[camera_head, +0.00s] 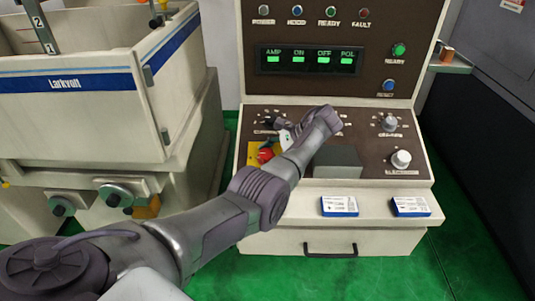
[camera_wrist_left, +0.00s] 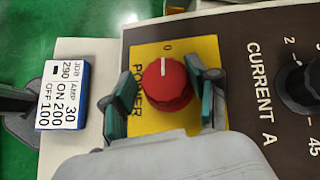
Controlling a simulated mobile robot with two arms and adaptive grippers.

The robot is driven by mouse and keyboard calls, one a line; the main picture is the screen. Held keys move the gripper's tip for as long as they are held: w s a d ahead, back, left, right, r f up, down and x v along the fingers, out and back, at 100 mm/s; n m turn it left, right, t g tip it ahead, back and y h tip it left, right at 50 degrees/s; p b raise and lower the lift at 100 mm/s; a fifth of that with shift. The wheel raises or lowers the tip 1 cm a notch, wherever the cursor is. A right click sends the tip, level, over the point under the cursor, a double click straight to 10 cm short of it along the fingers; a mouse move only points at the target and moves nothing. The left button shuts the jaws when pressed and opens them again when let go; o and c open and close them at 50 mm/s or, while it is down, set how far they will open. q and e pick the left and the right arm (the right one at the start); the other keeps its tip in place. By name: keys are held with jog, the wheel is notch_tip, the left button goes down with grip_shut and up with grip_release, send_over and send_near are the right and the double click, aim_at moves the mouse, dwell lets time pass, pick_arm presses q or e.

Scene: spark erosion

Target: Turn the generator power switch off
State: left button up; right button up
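The power switch is a red round knob (camera_wrist_left: 167,84) on a yellow plate (camera_wrist_left: 150,122) marked POWER and 0. In the left wrist view its white line points up toward the 0. My left gripper (camera_wrist_left: 160,95) is open, with one finger on each side of the knob. A gap shows on the left side; the right finger is close to the knob, and contact there I cannot tell. In the head view the red knob (camera_head: 265,155) and yellow plate (camera_head: 253,149) show at the left of the panel, beside my left gripper (camera_head: 273,146). My right gripper is not in view.
The generator panel has other knobs (camera_head: 390,123) (camera_head: 401,158) and a lit display (camera_head: 308,60). A grey block (camera_head: 338,162) sits near my arm. White-and-blue cards (camera_head: 339,206) (camera_head: 410,207) lie on the front ledge. A CURRENT A knob (camera_wrist_left: 298,85) is to the right. A machine tank (camera_head: 70,115) stands left.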

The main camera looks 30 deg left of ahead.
pick_arm(q)
jog(key=shift+o, duration=0.4)
jog(key=shift+w+a+f, duration=0.1)
jog(key=shift+w, duration=0.15)
jog(key=v, duration=0.7)
jog(key=shift+d, duration=0.2)
